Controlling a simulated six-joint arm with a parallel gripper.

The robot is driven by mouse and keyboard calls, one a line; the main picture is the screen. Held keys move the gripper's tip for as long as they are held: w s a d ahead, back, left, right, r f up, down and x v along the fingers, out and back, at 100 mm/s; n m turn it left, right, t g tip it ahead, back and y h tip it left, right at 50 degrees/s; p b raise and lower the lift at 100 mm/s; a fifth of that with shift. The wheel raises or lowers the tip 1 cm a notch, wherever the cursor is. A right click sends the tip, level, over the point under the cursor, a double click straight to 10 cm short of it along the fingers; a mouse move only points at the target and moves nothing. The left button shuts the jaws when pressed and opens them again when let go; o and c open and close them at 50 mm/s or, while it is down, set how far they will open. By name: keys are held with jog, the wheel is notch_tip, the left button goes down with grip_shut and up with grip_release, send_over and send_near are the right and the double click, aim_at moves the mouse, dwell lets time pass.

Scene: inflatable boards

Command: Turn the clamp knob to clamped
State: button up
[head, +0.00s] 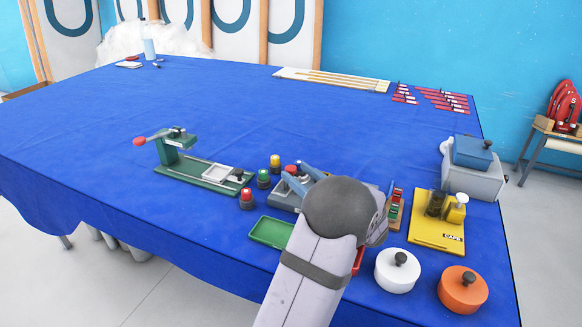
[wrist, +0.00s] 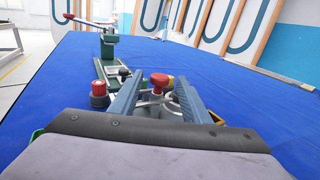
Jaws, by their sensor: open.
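My gripper (head: 294,173) is open, low over a grey block (head: 279,199) near the table's front. In the wrist view, a red knob (wrist: 163,81) with a metal stem shows between the two blue fingers of my gripper (wrist: 157,80). I see no grip on it, and its exact gap to the fingers is unclear. A green fixture (head: 165,172) stands to the left, with a red-tipped lever (head: 139,141), a pale frame (head: 218,173) and a black knob (head: 238,174). Which knob is the clamp knob, and its setting, I cannot tell.
Red (head: 246,200), green (head: 263,179) and amber (head: 275,162) capped cylinders stand left of my gripper. A green tray (head: 270,232), white pot (head: 397,271), orange pot (head: 462,290) and yellow board (head: 426,234) lie nearby. The blue table's (head: 230,105) middle is clear.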

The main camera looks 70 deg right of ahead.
aim_at(294, 171)
jog(key=shift+p+x, duration=0.4)
jog(key=shift+x, duration=1.55)
jog(key=c, duration=1)
